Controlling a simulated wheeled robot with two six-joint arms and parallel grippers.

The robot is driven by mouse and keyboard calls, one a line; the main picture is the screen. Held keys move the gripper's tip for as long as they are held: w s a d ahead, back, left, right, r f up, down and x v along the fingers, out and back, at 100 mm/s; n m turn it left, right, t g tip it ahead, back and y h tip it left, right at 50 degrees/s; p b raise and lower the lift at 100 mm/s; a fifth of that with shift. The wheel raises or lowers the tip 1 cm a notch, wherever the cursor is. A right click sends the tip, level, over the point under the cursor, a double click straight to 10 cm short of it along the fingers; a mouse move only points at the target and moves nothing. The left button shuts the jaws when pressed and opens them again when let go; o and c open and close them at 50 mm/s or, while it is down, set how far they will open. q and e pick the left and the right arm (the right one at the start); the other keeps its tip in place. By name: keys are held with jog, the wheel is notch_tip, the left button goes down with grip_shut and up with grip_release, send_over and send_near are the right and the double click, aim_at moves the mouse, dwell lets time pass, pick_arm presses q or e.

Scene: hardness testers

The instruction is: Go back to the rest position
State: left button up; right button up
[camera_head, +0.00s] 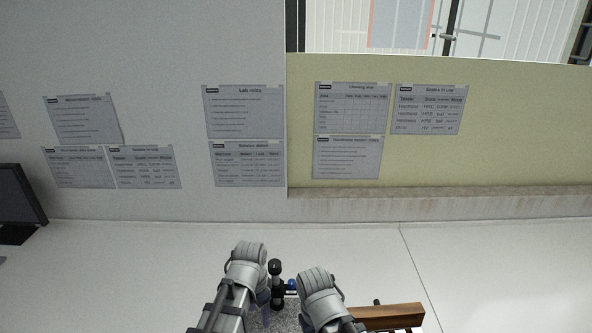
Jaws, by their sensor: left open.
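My two arms rise side by side from the bottom centre in the head view. My left gripper (268,292) is open, low beside its arm's bent grey joint; its fingers are largely hidden. My right arm's joint (319,284) stands a little to the right, and the fingers of that gripper cannot be made out. Between the arms are a dark upright part with a round black top (275,267) and a small blue part (291,285). I cannot tell what these belong to. No object shows held in either gripper.
A brown wooden piece (391,316) lies at the bottom, right of my arms. A dark monitor (20,201) stands at the far left. The pale surface (130,265) around my arms is mostly clear. Behind it are a wall with posted sheets (244,112) and a ledge (440,204).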

pick_arm(q)
jog(key=s+a+n, duration=0.3)
jog(key=a+n, duration=0.4)
jog(key=n, duration=0.3)
jog(key=s+d+f+m+y+b, duration=0.1)
jog(key=s+d+m, duration=0.3)
jog(key=d, duration=0.7)
jog(key=shift+s+f+g+b, duration=0.3)
jog(key=shift+s+f+b, duration=0.25)
jog(key=shift+s, duration=0.5)
jog(key=shift+d, duration=0.15)
